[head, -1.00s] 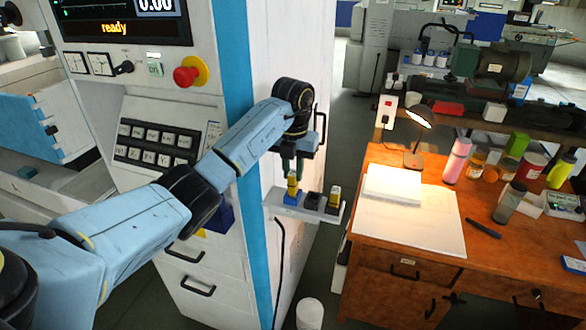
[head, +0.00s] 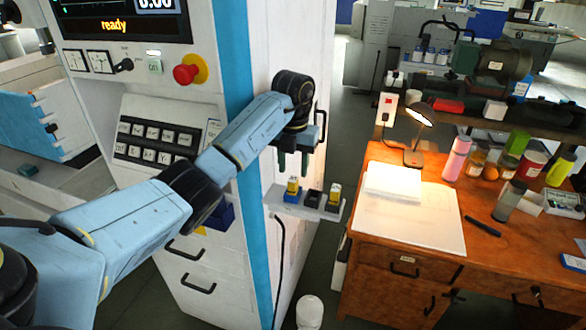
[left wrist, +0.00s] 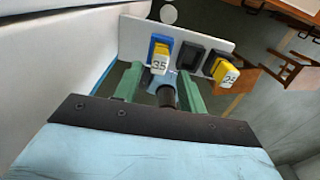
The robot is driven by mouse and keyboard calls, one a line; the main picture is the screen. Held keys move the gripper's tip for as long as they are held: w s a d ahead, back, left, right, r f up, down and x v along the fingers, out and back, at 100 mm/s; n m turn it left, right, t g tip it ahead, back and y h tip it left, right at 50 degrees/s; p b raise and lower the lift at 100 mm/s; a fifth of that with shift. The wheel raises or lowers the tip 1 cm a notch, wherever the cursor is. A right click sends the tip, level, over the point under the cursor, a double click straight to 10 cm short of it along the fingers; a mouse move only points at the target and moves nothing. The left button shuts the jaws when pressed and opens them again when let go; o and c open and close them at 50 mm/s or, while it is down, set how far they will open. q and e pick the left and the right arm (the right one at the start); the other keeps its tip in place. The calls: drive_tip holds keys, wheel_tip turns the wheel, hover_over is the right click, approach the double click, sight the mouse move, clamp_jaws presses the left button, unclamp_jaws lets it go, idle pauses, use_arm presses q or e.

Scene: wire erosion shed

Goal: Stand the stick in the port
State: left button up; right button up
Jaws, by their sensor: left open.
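A yellow stick (head: 293,184) stands upright in the blue port (head: 291,198) at the left end of a small shelf on the machine's side. In the left wrist view this stick (left wrist: 159,62) bears the number 35, and the blue port (left wrist: 153,42) is around its base. An empty-looking black port (head: 313,199) is in the middle. A second yellow stick (head: 335,191) stands in the right port; it reads 25 in the left wrist view (left wrist: 226,75). My left gripper (head: 293,162) is open and empty, just above the 35 stick, apart from it. My right gripper is not in view.
The white shelf (head: 275,203) juts from the white and blue machine cabinet (head: 275,85). A wooden desk (head: 395,240) with a lamp (head: 420,118), papers and bottles stands to the right. A white bin (head: 310,312) is on the floor below. The aisle between is clear.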

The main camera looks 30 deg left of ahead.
sight(293, 178)
use_arm(q)
wheel_tip(293, 178, up, 11)
drive_tip(key=p, duration=0.2)
drive_tip(key=shift+r, duration=0.2)
